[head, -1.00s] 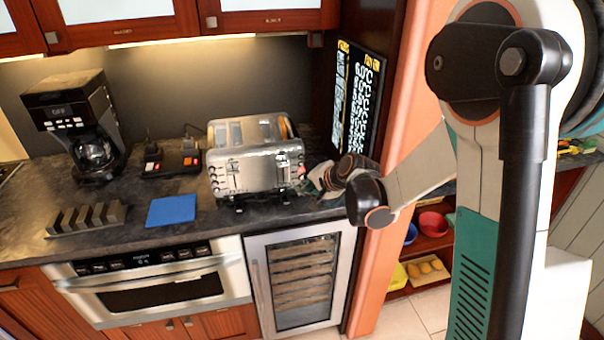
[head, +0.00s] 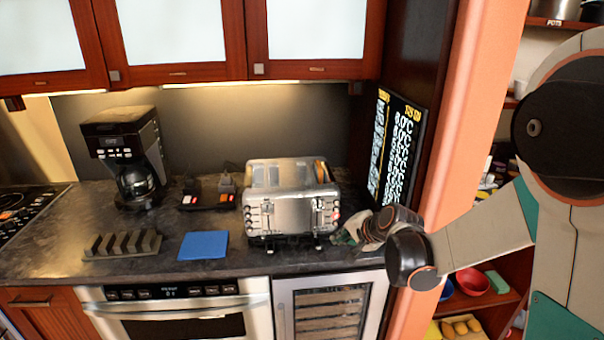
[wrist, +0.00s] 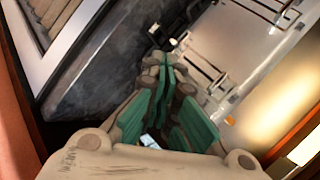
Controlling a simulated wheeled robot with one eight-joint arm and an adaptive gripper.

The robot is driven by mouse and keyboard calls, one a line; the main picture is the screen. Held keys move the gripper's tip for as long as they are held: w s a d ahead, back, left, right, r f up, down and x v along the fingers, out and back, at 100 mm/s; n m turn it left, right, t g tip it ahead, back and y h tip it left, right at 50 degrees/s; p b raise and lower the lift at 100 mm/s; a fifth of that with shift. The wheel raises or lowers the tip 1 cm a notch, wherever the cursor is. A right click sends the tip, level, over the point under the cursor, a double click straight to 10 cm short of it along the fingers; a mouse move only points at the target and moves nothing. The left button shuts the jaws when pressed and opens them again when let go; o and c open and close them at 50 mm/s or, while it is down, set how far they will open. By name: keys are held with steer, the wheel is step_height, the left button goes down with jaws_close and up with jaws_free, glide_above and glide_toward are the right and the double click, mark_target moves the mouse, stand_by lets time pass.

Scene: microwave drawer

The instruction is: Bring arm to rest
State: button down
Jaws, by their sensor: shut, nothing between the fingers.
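My gripper (head: 345,236) is at the right end of the silver toaster (head: 292,205) in the head view, close to the counter's right end. My own wrist and arm link partly hide it. In the wrist view the green-padded fingers (wrist: 164,68) are drawn together at the tips with nothing held. The toaster's metal side fills the upper right of that view, close to the fingertips. I cannot tell whether they touch it. My arm reaches in from the right of the head view.
The dark counter (head: 60,240) holds a coffee maker (head: 133,160), a blue mat (head: 203,245) and a slotted grey rack (head: 122,245). The microwave drawer (head: 185,312) is below, beside a glass-fronted cooler (head: 333,310). An orange post (head: 455,130) stands close behind my arm.

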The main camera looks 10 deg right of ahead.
steer(key=s+r+n+g+h, duration=0.1)
steer(key=s+r+n, duration=0.25)
steer(key=s, duration=0.35)
steer(key=s+r+n+h, duration=0.1)
steer(key=s+r+n, duration=0.1)
steer(key=s+r, duration=0.45)
steer(key=s+n+h, duration=0.1)
steer(key=s+n, duration=0.4)
steer(key=s, duration=1.2)
steer(key=shift+d+f+g+h, duration=0.3)
steer(key=shift+d+g, duration=0.1)
steer(key=shift+d, duration=0.05)
